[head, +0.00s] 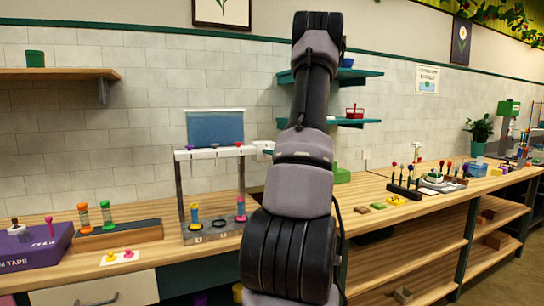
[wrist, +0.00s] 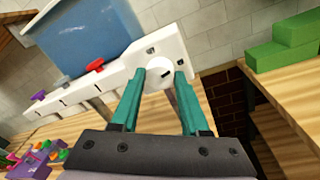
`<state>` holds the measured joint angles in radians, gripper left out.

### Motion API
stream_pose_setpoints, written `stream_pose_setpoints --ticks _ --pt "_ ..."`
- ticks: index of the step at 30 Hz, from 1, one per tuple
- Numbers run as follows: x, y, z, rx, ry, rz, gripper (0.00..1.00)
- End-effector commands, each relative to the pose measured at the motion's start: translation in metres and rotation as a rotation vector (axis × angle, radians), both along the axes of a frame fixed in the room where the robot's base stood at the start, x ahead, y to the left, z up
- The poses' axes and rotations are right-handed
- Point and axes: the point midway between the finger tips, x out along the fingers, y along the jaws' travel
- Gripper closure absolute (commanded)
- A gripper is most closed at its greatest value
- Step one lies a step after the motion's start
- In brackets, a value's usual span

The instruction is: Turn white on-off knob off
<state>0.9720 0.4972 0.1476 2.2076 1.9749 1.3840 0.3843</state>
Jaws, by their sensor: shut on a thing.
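The white on-off knob (wrist: 159,66) is a round white disc with a small dark mark, at the right end of a white bar (wrist: 108,75) in the wrist view. My gripper (wrist: 160,80) has teal fingers and is shut on the knob, one finger on each side of it. In the head view my arm hides the gripper, and the knob cannot be made out. The white bar (head: 215,152) there stands on dark posts under a blue tank (head: 215,128).
Along the bar are a red knob (wrist: 96,65) and a purple knob (wrist: 38,95). A green stepped block (wrist: 285,45) stands to the right. Below the bar, colored tubes (head: 240,208) stand on a grey base. Wooden counter is bare around the block.

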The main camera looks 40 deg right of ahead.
Motion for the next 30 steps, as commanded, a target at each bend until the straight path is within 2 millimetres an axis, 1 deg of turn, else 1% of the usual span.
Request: stream_pose_setpoints --ticks 30 --pt "0.0010 0.0038 0.0021 -0.932 0.225 0.002 1.00"
